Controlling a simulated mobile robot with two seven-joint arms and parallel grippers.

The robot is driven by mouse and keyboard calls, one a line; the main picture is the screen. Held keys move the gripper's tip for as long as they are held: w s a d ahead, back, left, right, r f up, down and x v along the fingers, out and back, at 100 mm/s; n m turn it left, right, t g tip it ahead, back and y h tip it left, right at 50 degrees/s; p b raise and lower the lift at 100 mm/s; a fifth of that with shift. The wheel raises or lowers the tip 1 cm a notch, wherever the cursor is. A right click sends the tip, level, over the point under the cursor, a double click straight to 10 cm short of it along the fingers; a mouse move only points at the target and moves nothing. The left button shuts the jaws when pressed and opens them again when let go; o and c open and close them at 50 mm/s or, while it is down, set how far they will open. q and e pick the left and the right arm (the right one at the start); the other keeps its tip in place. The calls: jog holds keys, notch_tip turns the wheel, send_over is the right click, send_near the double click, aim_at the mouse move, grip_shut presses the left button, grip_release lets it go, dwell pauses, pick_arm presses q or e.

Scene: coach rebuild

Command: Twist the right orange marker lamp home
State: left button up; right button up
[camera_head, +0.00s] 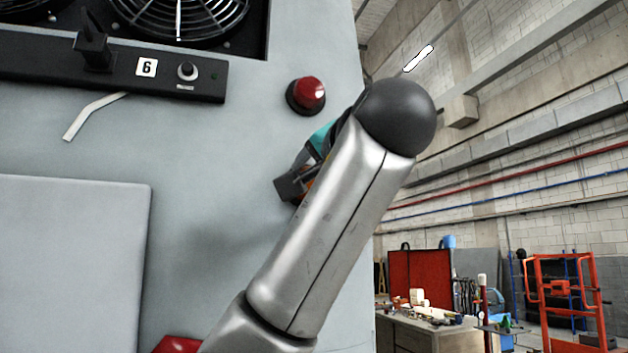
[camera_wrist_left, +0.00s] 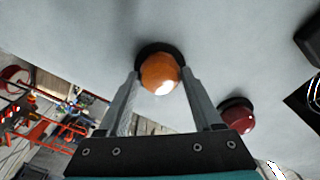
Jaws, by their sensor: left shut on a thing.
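The orange marker lamp (camera_wrist_left: 160,72) sits in a dark round base on the pale grey coach panel (camera_wrist_left: 80,30). My left gripper (camera_wrist_left: 162,78) has one finger on each side of the lamp and is shut on it. In the head view my left arm covers most of this spot; only part of the left gripper (camera_head: 291,186) and a sliver of orange show beside it. Whether the lamp is fully seated cannot be told. My right gripper is not in view.
A red lamp (camera_head: 308,95) is on the panel close above my gripper; it also shows in the wrist view (camera_wrist_left: 238,117). A black strip (camera_head: 120,72) marked 6 and fans (camera_head: 185,15) are at upper left. The panel ends at the right, with a workbench (camera_head: 430,335) beyond.

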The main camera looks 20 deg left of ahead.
pick_arm(q)
jog(key=o, duration=1.4)
jog(key=b+v, duration=0.9)
jog(key=v, duration=0.6)
jog(key=shift+d, duration=0.15)
